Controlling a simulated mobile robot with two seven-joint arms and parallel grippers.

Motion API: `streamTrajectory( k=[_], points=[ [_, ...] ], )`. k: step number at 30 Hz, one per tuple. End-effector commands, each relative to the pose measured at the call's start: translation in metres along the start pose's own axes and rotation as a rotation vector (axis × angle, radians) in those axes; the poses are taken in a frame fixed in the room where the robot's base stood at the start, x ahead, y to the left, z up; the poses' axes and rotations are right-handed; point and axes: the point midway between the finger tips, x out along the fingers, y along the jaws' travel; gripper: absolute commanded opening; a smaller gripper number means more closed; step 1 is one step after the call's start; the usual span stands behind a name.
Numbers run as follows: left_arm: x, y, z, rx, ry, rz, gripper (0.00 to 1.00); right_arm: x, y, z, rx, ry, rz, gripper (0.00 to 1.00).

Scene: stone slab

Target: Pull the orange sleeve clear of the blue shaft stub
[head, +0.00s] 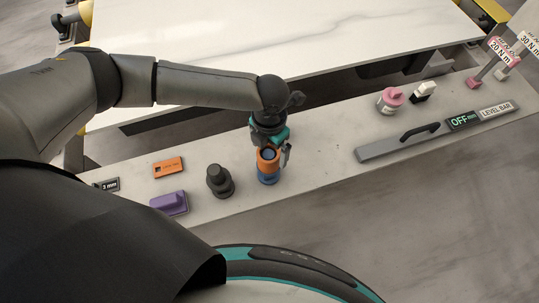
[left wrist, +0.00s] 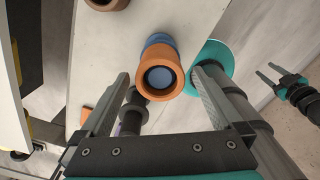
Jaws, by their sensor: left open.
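The orange sleeve (head: 268,158) sits around the upper part of the blue shaft stub (head: 268,177), which stands upright on the slab. In the left wrist view the sleeve (left wrist: 160,92) faces me as a ring, with the blue stub (left wrist: 158,42) behind it and a dark round end inside it. My left gripper (head: 272,148) is open at the sleeve, coming from above. Its fingers (left wrist: 160,80) stand on either side of the sleeve with gaps showing; contact is not visible. My right gripper (left wrist: 272,73) appears far off at the right, fingers apart and empty.
On the stone ledge (head: 320,150) stand a dark knob (head: 219,181), a purple block (head: 169,203) and an orange label plate (head: 168,167) to the left. A grey bar with handle (head: 398,144) and a pink-topped jar (head: 390,99) are to the right. A white slab (head: 240,40) lies behind.

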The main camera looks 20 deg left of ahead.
Motion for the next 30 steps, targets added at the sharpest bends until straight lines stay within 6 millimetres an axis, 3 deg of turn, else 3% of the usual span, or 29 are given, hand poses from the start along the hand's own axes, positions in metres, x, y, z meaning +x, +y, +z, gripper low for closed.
streamTrajectory(
  k=[3,9,20,30],
  points=[
    [0.021,0.0,0.0,-0.001,0.0,0.0,1.0,0.004,0.001,-0.006,0.0,0.011,0.001,0.5],
    [0.04,0.0,0.0,0.0,-0.001,0.0,1.0,0.007,0.001,-0.004,0.0,0.01,0.001,0.5],
    [0.044,0.0,0.001,0.0,-0.001,0.0,1.0,0.007,0.0,0.002,0.0,0.0,0.0,0.5],
    [0.044,0.0,0.001,0.0,-0.002,0.0,0.64,0.007,0.0,0.003,0.0,-0.003,0.0,0.5]
  ],
)
